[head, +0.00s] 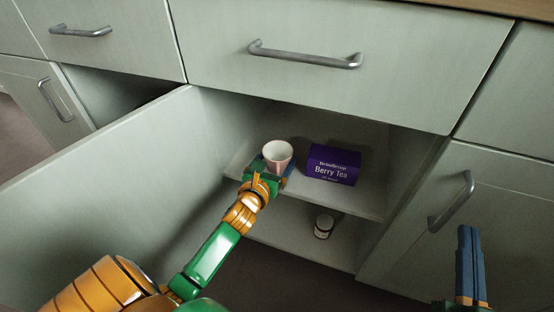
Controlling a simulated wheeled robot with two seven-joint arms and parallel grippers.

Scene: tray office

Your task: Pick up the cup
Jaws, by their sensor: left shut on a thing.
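The cup (278,153), white inside with a pinkish outside, is at the left part of the upper shelf inside the open cabinet. It looks upright. My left gripper (271,166) reaches into the cabinet and is shut on the cup from the front; the fingers partly hide its lower part. I cannot tell whether the cup touches the shelf. My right gripper (468,262) is at the lower right, in front of the closed cabinet door, well away from the cup. Its blue fingers look close together and hold nothing visible.
A purple Berry Tea box (333,165) stands just right of the cup on the shelf (355,203). A small jar (324,226) is on the lower level. The open cabinet door (110,185) stands left of my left arm. Drawers with metal handles (304,55) are above.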

